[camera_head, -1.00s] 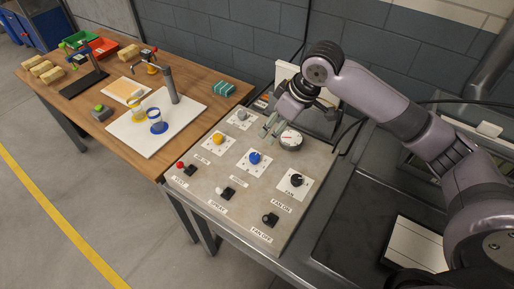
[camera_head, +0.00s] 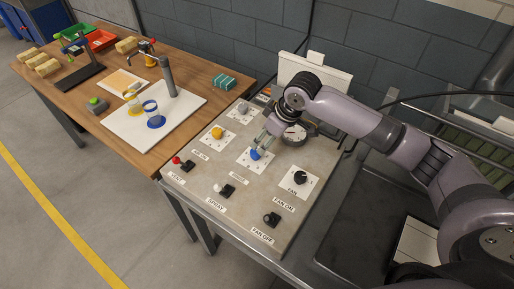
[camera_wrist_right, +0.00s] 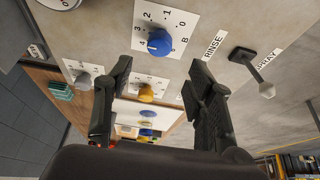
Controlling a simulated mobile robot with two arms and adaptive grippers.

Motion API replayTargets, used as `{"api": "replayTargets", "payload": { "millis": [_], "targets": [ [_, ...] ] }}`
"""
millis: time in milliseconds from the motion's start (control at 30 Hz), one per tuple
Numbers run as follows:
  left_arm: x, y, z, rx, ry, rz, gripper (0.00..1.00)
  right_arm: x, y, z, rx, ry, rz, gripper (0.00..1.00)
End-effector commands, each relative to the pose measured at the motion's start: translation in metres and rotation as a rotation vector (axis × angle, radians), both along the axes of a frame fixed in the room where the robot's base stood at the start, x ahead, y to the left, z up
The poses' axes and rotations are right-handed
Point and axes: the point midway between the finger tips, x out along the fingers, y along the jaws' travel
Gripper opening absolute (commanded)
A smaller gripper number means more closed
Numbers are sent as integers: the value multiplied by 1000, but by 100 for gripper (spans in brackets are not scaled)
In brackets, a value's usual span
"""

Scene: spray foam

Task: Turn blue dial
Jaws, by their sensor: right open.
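The blue dial (camera_head: 255,155) sits on its white numbered plate on the grey control panel (camera_head: 210,202). In the right wrist view the blue dial (camera_wrist_right: 159,42) lies beyond the fingertips, roughly midway between them, with its white mark toward the 4 side. My right gripper (camera_head: 262,147) is open and empty close over the blue dial, partly covering its plate in the head view. In the right wrist view its two dark fingers (camera_wrist_right: 158,75) are spread apart, and no contact with the dial shows. My left gripper is not in view.
A yellow dial (camera_head: 217,132), a grey dial (camera_head: 242,108) and a black fan dial (camera_head: 300,177) surround the blue one. A gauge (camera_head: 294,135) stands behind. Spray (camera_head: 226,191) and fan switches line the front. A wooden table (camera_head: 190,75) adjoins on the left.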

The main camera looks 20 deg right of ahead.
Motion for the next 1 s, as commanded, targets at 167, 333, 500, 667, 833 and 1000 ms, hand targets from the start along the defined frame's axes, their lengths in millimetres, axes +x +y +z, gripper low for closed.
{"api": "replayTargets", "payload": {
  "millis": [167,333,500,667,833,1000],
  "targets": [
    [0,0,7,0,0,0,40,11,10,-35,1,3,-1,50],
    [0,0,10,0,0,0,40,20,16,-61,0,2,-1,50],
    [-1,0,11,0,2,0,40,24,19,-75,-1,1,1,50],
    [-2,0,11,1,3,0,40,25,20,-78,0,0,1,50],
    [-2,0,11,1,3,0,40,25,20,-78,0,0,1,50],
    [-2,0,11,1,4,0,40,25,20,-78,0,0,1,39]
  ]
}}
